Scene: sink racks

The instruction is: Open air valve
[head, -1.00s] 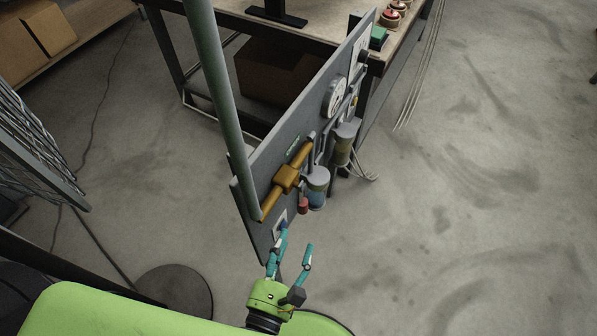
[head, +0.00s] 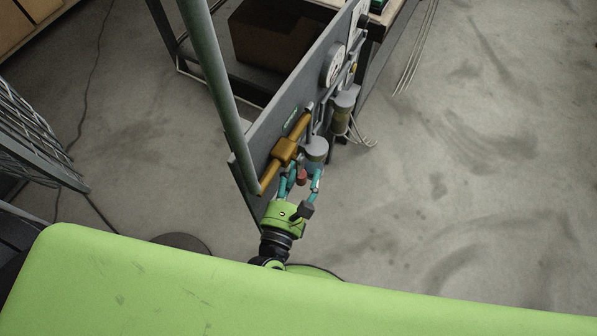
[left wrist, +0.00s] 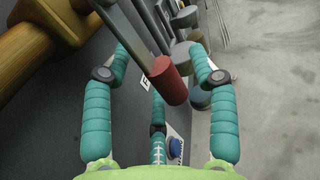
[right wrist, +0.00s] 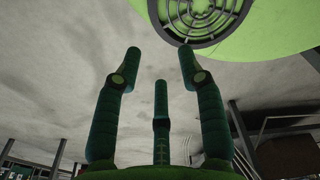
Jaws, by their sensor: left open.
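The valve has a brass-coloured body (head: 285,151) on a grey upright panel (head: 250,158); the body also shows at the left of the left wrist view (left wrist: 35,45). A grey lever arm (left wrist: 125,32) ends in a red cylindrical grip (left wrist: 166,80). The red grip is small between my left fingers in the head view (head: 301,176). My left gripper (left wrist: 158,55) is open, with its fingers spread on either side of the red grip and not closed on it. My right gripper (right wrist: 160,55) is open and empty in the right wrist view.
A filter bowl (head: 316,151), a second cylinder (head: 343,112) and a round gauge (head: 333,65) are on the panel beside the valve. A blue button (left wrist: 175,147) sits low on the panel. A thick pole (head: 215,80) stands left of it. Floor to the right is clear.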

